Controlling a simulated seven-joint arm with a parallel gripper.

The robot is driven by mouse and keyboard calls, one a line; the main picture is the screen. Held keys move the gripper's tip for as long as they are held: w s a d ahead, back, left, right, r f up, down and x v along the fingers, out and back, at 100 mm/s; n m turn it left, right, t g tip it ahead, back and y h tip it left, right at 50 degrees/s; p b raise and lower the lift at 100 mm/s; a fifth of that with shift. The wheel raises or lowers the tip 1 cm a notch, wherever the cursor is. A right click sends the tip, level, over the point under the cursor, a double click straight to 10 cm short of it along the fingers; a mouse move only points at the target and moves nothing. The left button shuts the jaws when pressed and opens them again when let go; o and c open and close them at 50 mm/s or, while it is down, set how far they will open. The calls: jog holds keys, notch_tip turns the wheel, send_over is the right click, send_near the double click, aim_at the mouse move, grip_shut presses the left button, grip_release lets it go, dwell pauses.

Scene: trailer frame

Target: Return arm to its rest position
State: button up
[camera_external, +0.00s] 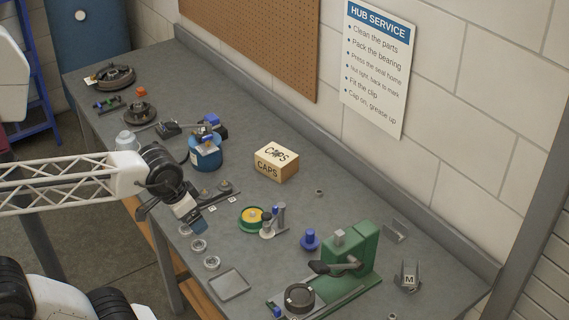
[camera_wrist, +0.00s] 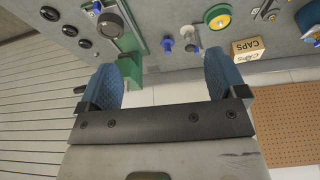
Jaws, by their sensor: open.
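My gripper (camera_external: 198,224) hangs at the end of my white lattice arm near the front edge of the bench. In the wrist view its two blue ridged fingers stand wide apart, with nothing between them (camera_wrist: 164,62).
A CAPS box (camera_external: 277,162) stands at mid-bench. It also shows in the wrist view (camera_wrist: 248,48). Several small rings lie along the front edge beside a shallow tray (camera_external: 229,284). A pegboard (camera_external: 255,40) hangs behind.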

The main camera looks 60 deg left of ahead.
jog(key=shift+g, duration=0.7)
jog(key=x, duration=0.4)
jog(key=shift+s+d+f, duration=0.1)
jog(key=shift+s, duration=0.15)
